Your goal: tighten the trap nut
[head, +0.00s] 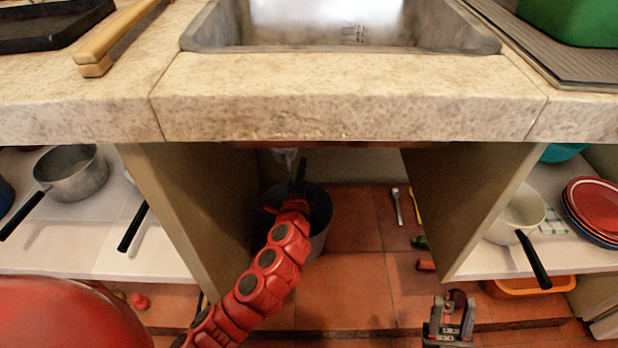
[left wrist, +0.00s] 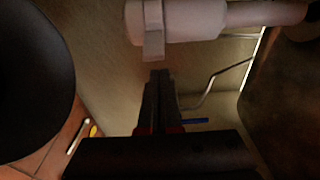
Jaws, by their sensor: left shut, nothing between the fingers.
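White drain plumbing crosses the top of the left wrist view, with a wide collar that looks like the trap nut (left wrist: 182,20) and a flat tab (left wrist: 153,42) hanging from it. In the head view only a small pale piece of the drain (head: 284,157) shows under the counter edge; the nut is hidden there. My left gripper (head: 300,168) reaches under the sink, above the bucket. Its fingers (left wrist: 160,76) are shut and empty, with the tips just below the tab; I cannot tell whether they touch. My right gripper (head: 450,318) is low at front right; its opening is unclear.
A dark bucket (head: 322,238) stands on the tiled floor below my left gripper. Cabinet walls (head: 195,205) and (head: 462,205) flank the opening. A wrench (head: 397,206) and other tools lie at the right on the floor. The counter front (head: 350,100) overhangs above.

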